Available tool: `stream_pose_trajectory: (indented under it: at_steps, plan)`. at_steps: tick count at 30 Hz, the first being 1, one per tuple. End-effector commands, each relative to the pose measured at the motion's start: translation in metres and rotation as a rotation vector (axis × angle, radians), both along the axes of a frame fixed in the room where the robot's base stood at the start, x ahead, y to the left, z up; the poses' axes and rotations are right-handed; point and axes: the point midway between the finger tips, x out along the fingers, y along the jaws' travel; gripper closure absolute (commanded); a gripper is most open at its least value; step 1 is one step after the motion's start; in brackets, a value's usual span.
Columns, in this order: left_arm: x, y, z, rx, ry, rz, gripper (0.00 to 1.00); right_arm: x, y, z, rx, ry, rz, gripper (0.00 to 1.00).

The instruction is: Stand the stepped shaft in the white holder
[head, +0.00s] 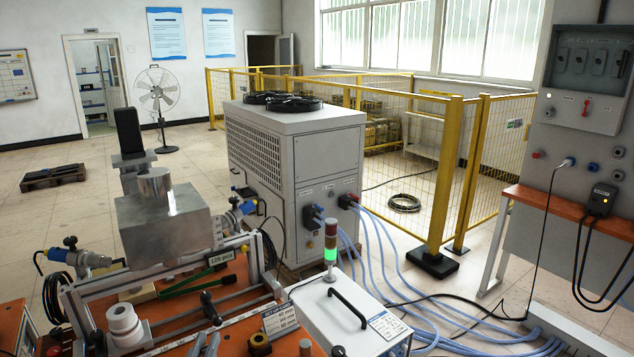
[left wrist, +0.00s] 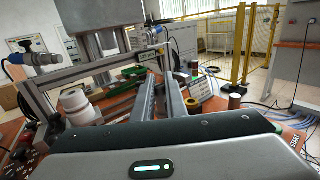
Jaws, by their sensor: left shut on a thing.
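The white holder (head: 123,325) is a white stepped round piece at the left front of the bench; it also shows left of the fingers in the left wrist view (left wrist: 75,104). My left gripper (head: 207,333) is right of the holder, apart from it. Its two grey fingers reach forward in the left wrist view (left wrist: 160,82). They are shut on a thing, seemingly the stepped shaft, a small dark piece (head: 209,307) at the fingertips. Its steps and lower end cannot be made out. My right gripper is not in view.
A metal block (head: 165,228) with a cylinder on top sits on a frame behind the holder. A rail crosses the bench. A white unit (head: 345,312) with a black handle is further right.

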Motion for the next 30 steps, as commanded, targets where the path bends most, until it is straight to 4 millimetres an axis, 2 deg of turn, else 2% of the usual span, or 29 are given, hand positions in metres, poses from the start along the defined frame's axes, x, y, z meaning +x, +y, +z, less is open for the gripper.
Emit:
stream_pose_trajectory:
  at_steps: [7, 11, 24, 30]
  plan:
    - [-0.001, 0.000, 0.000, -0.001, -0.001, 0.000, 1.00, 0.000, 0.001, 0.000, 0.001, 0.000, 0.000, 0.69]
    - [-0.010, 0.000, -0.005, -0.001, 0.001, 0.001, 1.00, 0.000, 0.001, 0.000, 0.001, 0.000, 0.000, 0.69]
    - [-0.084, 0.000, -0.033, -0.002, 0.002, 0.001, 1.00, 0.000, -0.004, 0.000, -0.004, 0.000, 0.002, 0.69]
    - [-0.096, 0.000, -0.035, 0.000, -0.002, 0.000, 1.00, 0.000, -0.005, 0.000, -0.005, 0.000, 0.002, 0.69]
